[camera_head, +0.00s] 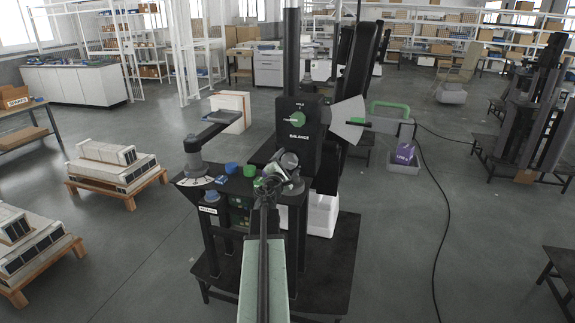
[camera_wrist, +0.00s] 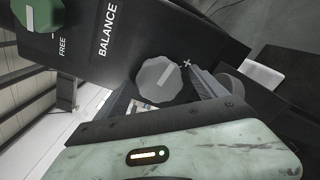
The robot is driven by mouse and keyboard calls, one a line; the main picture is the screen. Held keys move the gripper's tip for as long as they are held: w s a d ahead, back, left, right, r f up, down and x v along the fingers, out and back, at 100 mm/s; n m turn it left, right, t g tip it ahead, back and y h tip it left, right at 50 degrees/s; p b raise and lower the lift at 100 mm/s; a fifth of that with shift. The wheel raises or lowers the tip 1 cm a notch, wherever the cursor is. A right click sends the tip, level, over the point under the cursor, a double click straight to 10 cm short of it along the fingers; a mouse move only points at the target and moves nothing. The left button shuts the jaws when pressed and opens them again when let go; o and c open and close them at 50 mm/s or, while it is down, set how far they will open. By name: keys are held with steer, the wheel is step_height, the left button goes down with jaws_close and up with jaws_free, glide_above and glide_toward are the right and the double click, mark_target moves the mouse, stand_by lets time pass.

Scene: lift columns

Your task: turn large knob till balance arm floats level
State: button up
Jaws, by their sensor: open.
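The large grey faceted knob (camera_wrist: 163,80) sits on the black panel marked BALANCE, with a plus mark beside it. It also shows in the head view (camera_head: 289,160), below the green knob (camera_head: 298,117). My gripper (camera_head: 270,181) is open, close in front of the grey knob and slightly below it. In the wrist view its dark jaw edge lies just under the knob; I cannot tell whether it touches. What looks like the balance arm (camera_head: 380,122) sticks out to the right past a pale fan-shaped plate (camera_head: 350,118), looking near level.
A black lever (camera_head: 212,135) stands over a white dial at the left of the bench, with blue and green knobs (camera_head: 249,170) beside it. A grey bin with a purple box (camera_head: 405,154) is at right. A black cable crosses the floor. Pallets (camera_head: 115,175) stand at left.

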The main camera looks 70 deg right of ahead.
steer(key=c, duration=1.4)
steer(key=shift+o, duration=0.2)
steer(key=shift+m, duration=1.3)
steer(key=o, duration=1.4)
steer(key=shift+c, duration=0.2)
steer(key=shift+a, duration=0.15)
steer(key=a, duration=0.7)
steer(key=shift+s+a, duration=0.25)
steer(key=shift+a, duration=0.05)
